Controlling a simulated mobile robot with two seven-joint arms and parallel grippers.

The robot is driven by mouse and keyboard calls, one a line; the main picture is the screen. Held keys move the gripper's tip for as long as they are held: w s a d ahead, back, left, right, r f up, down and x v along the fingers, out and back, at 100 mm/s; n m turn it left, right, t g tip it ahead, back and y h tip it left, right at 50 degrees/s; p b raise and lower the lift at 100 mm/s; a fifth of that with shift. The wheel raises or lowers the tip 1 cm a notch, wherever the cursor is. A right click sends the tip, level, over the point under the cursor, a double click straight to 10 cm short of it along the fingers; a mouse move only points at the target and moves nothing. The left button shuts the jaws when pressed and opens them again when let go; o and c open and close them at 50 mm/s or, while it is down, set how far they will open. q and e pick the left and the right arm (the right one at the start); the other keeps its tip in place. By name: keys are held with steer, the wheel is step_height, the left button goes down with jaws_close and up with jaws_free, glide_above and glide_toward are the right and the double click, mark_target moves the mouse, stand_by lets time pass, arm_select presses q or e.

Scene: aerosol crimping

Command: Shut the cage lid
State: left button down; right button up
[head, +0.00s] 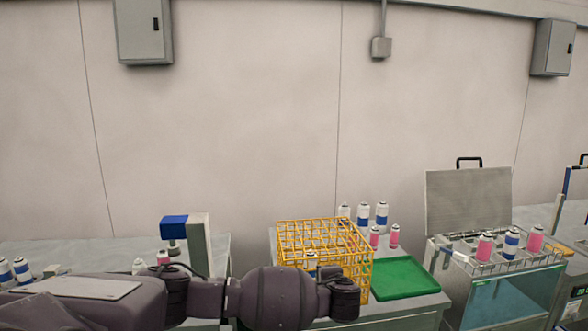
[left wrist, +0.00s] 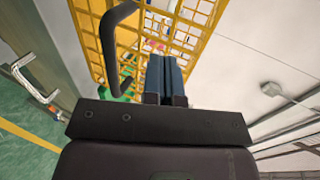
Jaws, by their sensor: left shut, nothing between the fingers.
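The yellow wire cage (head: 355,262) stands on the bench right of centre in the head view, with a white can (head: 311,262) seen through its mesh. Its yellow bars (left wrist: 205,12) fill the top of the left wrist view, where a black bar handle (left wrist: 112,45) shows to the left of my fingers. I cannot tell whether the lid is open or shut. My left gripper (left wrist: 164,62) is shut and empty, close to the cage mesh; I cannot tell whether it touches. In the head view my left arm crosses in front of the cage and the gripper is hidden. My right gripper is not in view.
A green tray (head: 400,291) lies right of the cage, with several white-blue and pink cans (head: 382,214) behind. Further right stands a water bath (head: 515,293) with its grey lid (head: 468,203) raised. A blue-topped press (head: 198,240) stands to the left.

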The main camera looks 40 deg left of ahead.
arm_select(q)
steer(key=f, duration=0.3)
steer(key=d+f, duration=0.1)
steer(key=f, duration=0.1)
steer(key=shift+s+b, duration=0.35)
steer(key=shift+s, duration=0.05)
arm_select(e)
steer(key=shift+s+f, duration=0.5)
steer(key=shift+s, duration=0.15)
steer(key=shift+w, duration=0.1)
arm_select(q)
steer(key=shift+a, duration=0.1)
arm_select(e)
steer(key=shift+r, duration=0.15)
